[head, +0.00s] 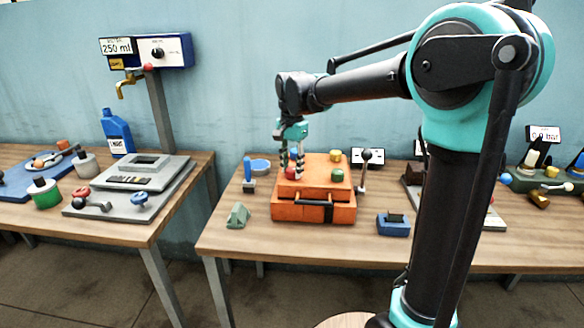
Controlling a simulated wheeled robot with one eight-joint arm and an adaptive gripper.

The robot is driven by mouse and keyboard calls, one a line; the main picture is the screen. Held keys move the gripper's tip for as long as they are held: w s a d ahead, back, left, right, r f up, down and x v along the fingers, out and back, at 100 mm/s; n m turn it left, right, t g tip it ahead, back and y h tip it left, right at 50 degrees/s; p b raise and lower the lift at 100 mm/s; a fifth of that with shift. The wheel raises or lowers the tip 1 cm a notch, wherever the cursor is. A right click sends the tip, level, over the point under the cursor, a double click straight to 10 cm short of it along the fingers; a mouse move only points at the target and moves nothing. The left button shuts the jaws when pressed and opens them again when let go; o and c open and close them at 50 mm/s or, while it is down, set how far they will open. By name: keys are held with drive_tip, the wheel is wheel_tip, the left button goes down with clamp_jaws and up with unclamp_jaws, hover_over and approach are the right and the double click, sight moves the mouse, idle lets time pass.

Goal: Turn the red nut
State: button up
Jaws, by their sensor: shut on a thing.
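The red nut (290,173) sits on top of the orange box (318,185), near its left side on the middle table. A yellow nut (335,156) and a green nut (337,175) stand on the same box, to the right of my gripper.
A lever (363,172) stands just right of the box. A blue block (393,224) and a green wedge (238,215) lie nearer the front. A blue-handled item (248,174) stands left. Bare wood (270,245) shows along the front edge.

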drive_tip(key=n, duration=1.1)
drive_tip(key=shift+n, duration=0.3)
drive_tip(key=n, duration=1)
drive_tip(key=shift+n, duration=0.4)
drive_tip(key=o, duration=1.2)
drive_tip(key=shift+c, duration=0.2)
drive_tip(key=shift+r, duration=0.15)
